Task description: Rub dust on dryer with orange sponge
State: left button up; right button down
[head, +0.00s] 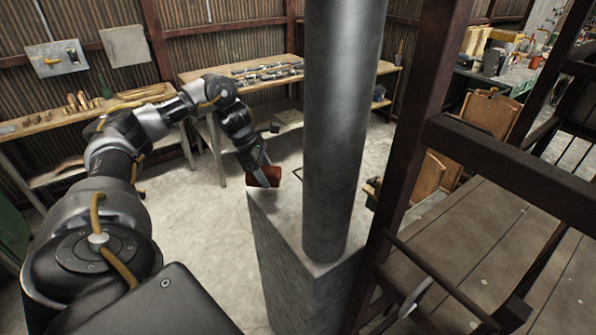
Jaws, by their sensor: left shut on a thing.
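My left gripper (264,172) reaches in from the left and is shut on a reddish-orange block, the sponge (265,177). The sponge is at the far left top edge of a grey box-shaped unit (290,265) with a tall round metal pipe (340,120) rising from it. This unit looks like the dryer. I cannot tell whether the sponge touches its top. No dust can be made out at this size. My right gripper is not in view.
A dark rust-coloured post and beam frame (515,170) stands close on the right, with a plank platform (490,250) behind it. Workbenches (215,105) with tools line the back wall. The concrete floor (190,230) left of the unit is clear.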

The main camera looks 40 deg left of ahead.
pick_arm(q)
jog(key=shift+r+p, duration=1.45)
jog(key=shift+r, duration=0.45)
jog(key=shift+w, duration=0.15)
